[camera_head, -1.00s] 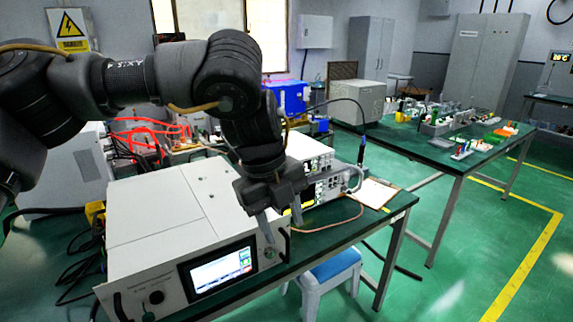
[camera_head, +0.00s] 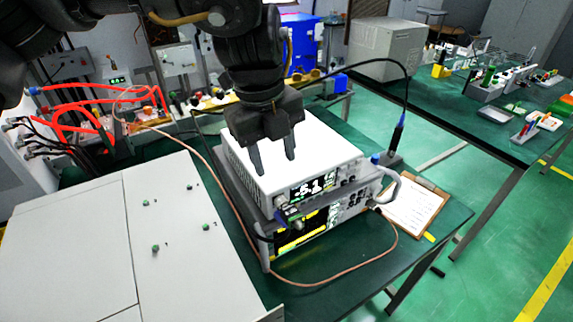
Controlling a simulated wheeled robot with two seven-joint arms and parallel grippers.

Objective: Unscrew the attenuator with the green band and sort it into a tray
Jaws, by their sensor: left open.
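My left gripper (camera_head: 274,164) is open and empty, pointing down over the top of the upper white instrument (camera_head: 325,152). The view does not settle whether its fingers touch the casing. A small connector piece (camera_head: 290,214) with a greenish patch sticks out at the front left of this instrument, below and in front of the fingers. It is too small to tell surely whether it is the attenuator with the green band. My right gripper is not in view.
A second instrument (camera_head: 322,235) sits under the first. A copper-coloured cable (camera_head: 330,283) loops in front of them. A large white cabinet (camera_head: 75,250) fills the lower left. A clipboard (camera_head: 413,208) and an upright probe (camera_head: 398,135) are at the right.

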